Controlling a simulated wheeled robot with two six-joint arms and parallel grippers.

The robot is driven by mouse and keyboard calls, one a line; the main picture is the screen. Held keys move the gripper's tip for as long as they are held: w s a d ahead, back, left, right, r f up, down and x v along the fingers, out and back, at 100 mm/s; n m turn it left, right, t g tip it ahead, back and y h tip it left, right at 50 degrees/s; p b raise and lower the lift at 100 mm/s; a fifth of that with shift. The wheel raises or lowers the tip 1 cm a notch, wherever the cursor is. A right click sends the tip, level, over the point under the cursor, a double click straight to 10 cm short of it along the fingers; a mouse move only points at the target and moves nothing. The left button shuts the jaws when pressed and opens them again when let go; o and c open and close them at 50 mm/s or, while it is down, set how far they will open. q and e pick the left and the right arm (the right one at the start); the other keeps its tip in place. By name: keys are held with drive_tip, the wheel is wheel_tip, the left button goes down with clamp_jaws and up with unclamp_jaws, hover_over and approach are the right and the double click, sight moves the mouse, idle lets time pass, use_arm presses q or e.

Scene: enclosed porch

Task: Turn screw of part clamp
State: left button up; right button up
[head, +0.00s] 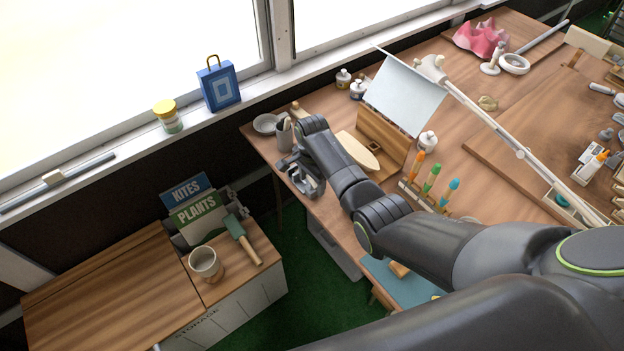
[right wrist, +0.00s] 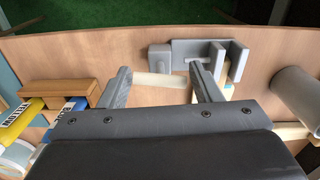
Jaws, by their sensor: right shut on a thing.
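The grey part clamp (right wrist: 200,52) sits at the wooden table's edge in the right wrist view, with a block at one end and slotted jaws at the other. A short cream bar (right wrist: 160,86) lies just beside it, likely the screw's handle. My right gripper (right wrist: 160,82) has its two fingers spread wide, one at each end of this bar, and is shut on it. In the head view my right gripper (head: 303,180) is at the table's left edge, and the clamp there is hard to tell from the dark gripper. My left gripper is out of view.
A wooden boat-shaped piece (head: 357,150) and a wooden easel box (head: 383,135) lie to the right. A low storage cabinet (head: 105,290) stands left, across a green floor gap.

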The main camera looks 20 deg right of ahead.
drive_tip(key=shift+n+p, duration=0.3)
drive_tip(key=shift+n, duration=0.1)
